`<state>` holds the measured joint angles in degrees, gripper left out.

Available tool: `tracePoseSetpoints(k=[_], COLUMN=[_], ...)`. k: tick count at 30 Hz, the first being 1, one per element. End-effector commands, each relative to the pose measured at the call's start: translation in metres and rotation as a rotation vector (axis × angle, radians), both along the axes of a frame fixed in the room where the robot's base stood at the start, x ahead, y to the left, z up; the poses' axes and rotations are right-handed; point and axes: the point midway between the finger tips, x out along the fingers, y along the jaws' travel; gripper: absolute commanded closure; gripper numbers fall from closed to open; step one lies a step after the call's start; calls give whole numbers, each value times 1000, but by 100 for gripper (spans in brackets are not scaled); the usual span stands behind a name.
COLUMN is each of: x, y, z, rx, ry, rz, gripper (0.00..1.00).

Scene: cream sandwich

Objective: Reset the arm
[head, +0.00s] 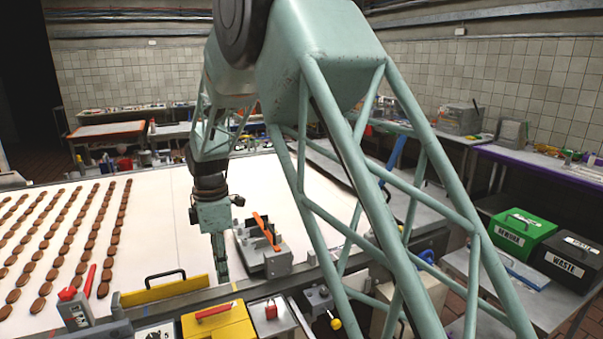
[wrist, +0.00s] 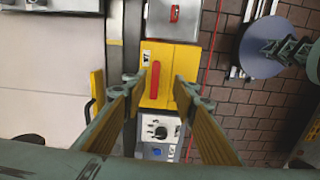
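My arm, pale green lattice links, fills the middle and right of the head view and hangs down over the near edge of the white belt. My gripper (head: 222,272) points downward beside the yellow box; its tips partly merge with the table edge there. In the wrist view my gripper (wrist: 165,82) has its two wood-coloured fingers spread, with nothing held between them. Beyond the fingers is a yellow box with a red handle (wrist: 154,80), which also shows in the head view as the yellow box (head: 218,324). I cannot tell the height between them.
Rows of brown biscuits lie on the white belt (head: 150,225) at left. A grey device with an orange lever (head: 262,250) stands right of my gripper. A yellow bar with a black handle (head: 165,291) is at left. Green (head: 521,232) and black (head: 570,262) bins stand at right.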

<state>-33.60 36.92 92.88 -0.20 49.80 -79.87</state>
Motion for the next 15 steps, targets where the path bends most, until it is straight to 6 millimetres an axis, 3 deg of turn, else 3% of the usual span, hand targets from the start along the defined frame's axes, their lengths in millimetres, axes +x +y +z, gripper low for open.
tracePoseSetpoints(k=[15], x=[-24], y=[-95], z=[67], rx=[7], ry=[-26], rz=[-246], gripper=[74])
